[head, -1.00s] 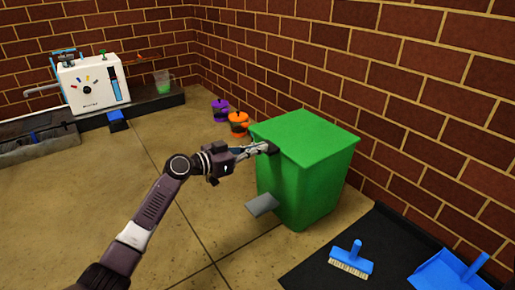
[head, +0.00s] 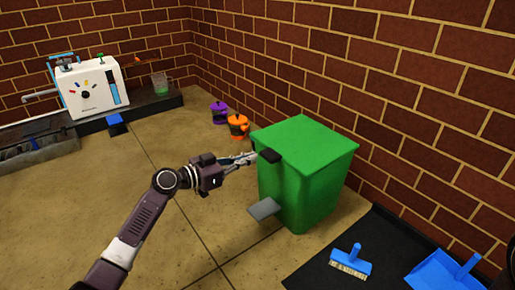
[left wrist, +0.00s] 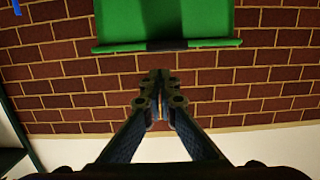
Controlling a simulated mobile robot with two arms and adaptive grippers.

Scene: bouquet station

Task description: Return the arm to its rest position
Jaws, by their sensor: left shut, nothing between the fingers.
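My left gripper (head: 252,158) reaches in from the left in the head view, its fingers pointing at the upper left side of the green bin (head: 305,180). In the left wrist view, its two fingers (left wrist: 158,80) meet at their tips with nothing between them. The bin has a closed green lid (head: 308,138), a black tab (head: 268,156) at the lid's edge and a grey pedal (head: 264,208). The fingertips are close to the black tab; I cannot tell if they touch. The wrist view shows the green bin (left wrist: 165,20) beyond the fingertips. My right gripper is not in view.
A purple pot (head: 219,113) and an orange pot (head: 238,127) stand behind the bin by the brick wall. A blue brush (head: 352,262) and blue dustpan (head: 445,272) lie on a black mat (head: 385,240). A white machine (head: 88,91) stands back left. Open floor lies left of the bin.

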